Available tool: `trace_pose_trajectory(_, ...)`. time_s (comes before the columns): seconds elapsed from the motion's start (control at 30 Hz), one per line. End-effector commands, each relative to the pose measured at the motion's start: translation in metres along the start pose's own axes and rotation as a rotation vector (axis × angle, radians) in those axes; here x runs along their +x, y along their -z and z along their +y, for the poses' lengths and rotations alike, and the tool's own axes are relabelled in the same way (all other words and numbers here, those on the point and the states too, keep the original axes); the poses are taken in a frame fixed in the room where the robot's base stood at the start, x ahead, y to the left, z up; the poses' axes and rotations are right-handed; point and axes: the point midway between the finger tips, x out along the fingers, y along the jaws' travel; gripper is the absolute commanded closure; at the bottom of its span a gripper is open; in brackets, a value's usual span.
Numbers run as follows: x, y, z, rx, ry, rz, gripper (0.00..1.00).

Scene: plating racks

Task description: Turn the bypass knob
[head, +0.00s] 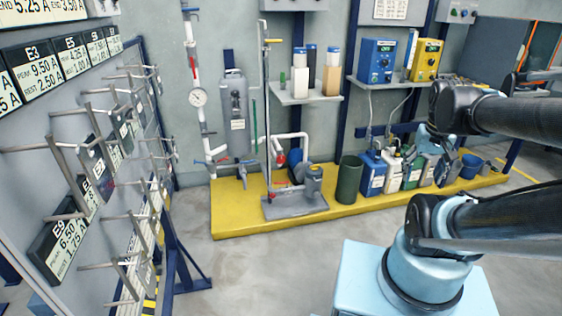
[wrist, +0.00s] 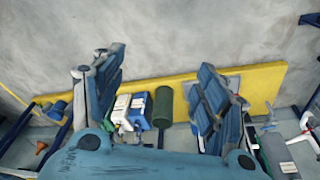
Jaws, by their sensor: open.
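No part in view can be read as the bypass knob; I cannot tell which valve it is. A red valve handle (head: 280,158) sits on the pipework by the pump (head: 313,178) on the yellow platform in the head view. The upright pipe at the wall carries a blue-handled valve (head: 190,10) and a round gauge (head: 198,97). My gripper (wrist: 160,66) is open and empty in the wrist view, its two fingers wide apart. In the head view it hangs at the right in front of the platform's containers, well away from the pump, partly hidden by my arm.
The yellow platform (head: 240,212) also bears a green cylinder (head: 349,180) and a blue jug (head: 372,174). A blue power supply (head: 377,62) and a yellow one (head: 426,60) stand on a wall shelf. A pronged rack (head: 150,150) stands left. Floor between is clear.

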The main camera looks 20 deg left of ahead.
Motion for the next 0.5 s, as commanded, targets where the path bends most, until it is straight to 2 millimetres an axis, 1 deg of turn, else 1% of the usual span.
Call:
trace_pose_trajectory(0.03, -0.006, 0.017, -0.004, -0.015, -0.002, 0.003, 0.33)
trace_pose_trajectory(0.23, -0.021, 0.075, -0.018, -0.061, -0.015, 0.016, 0.33)
trace_pose_trajectory(0.37, -0.026, 0.114, -0.031, -0.09, -0.024, 0.025, 0.33)
trace_pose_trajectory(0.5, -0.028, 0.156, -0.05, -0.123, -0.032, 0.035, 0.33)
